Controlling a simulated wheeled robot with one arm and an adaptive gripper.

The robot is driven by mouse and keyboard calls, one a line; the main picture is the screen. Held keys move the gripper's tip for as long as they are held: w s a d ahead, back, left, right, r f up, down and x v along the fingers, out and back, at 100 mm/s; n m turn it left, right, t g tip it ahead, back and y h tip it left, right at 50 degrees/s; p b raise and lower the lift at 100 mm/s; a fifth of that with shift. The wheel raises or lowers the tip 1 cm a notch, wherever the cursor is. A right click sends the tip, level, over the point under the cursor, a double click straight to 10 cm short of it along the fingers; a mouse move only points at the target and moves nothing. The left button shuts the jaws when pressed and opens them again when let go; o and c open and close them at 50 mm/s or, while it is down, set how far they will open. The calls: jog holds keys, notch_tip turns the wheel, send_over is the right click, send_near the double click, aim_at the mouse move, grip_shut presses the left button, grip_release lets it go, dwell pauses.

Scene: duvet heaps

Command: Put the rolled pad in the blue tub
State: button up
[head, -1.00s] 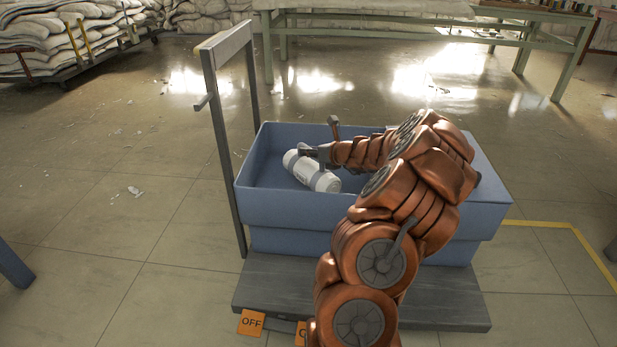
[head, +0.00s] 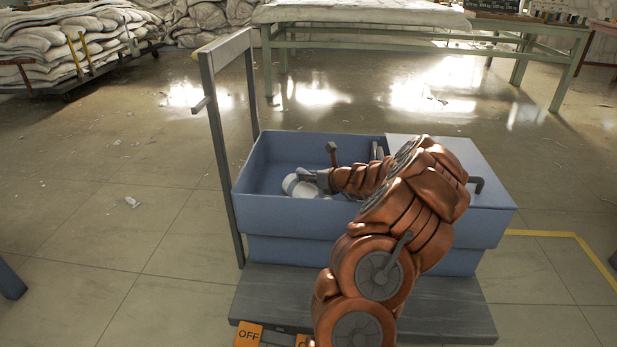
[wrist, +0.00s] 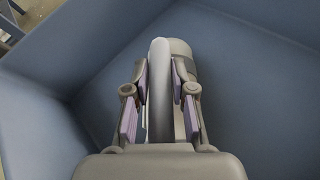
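The rolled pad (head: 299,187), a white roll with a grey band, is inside the blue tub (head: 291,216), toward its left front. The tub's front wall hides its lower part in the head view. My gripper (head: 312,178) reaches down into the tub from the right. In the wrist view my gripper (wrist: 161,80) has its purple-padded fingers on both sides of the rolled pad (wrist: 160,104), close against it. Blue tub walls and floor (wrist: 245,95) surround them. I cannot tell whether the pad touches the floor.
The tub stands on a grey cart (head: 270,297) with an upright handle (head: 222,150) at its left. A lid-like panel (head: 435,150) covers the tub's right part. A table (head: 365,15) and a loaded duvet trolley (head: 65,45) stand behind, with open floor between.

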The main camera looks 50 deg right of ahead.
jog(key=o, duration=0.4)
jog(key=shift+c, duration=0.2)
